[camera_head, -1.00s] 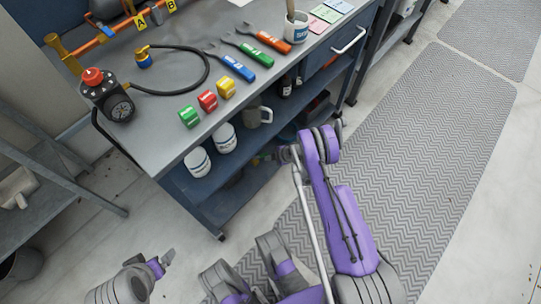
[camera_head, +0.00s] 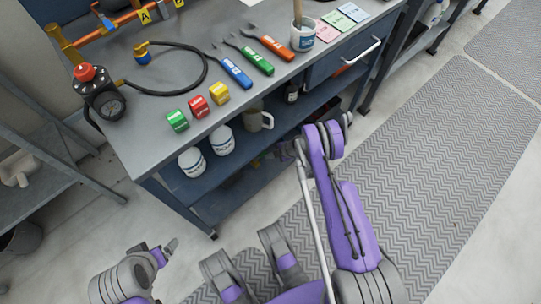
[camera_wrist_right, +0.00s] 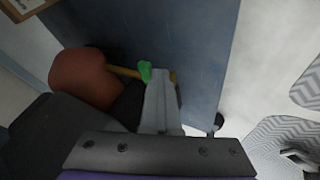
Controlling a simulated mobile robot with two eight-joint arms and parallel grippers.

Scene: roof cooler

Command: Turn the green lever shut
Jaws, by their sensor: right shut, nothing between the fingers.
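The green lever (camera_wrist_right: 145,72) shows in the right wrist view as a small bright green piece on a brass-yellow pipe, beside a rounded orange-red vessel (camera_wrist_right: 80,78). My right gripper (camera_wrist_right: 160,78) is shut and empty, its grey fingers just right of the lever and overlapping its edge in the picture; I cannot tell whether they touch. In the head view my right arm reaches to the lower shelf area, and its fingers and the lever are not clearly visible. My left gripper (camera_head: 171,246) is at the lower left, away from the bench; its jaw opening is unclear.
The workbench (camera_head: 150,130) carries green, red and yellow blocks, wrenches and a hose with a gauge. White tubs and a mug stand on the blue shelf (camera_head: 215,165) below. A grey rack (camera_head: 60,170) stands left. Patterned matting (camera_head: 430,150) covers open floor at right.

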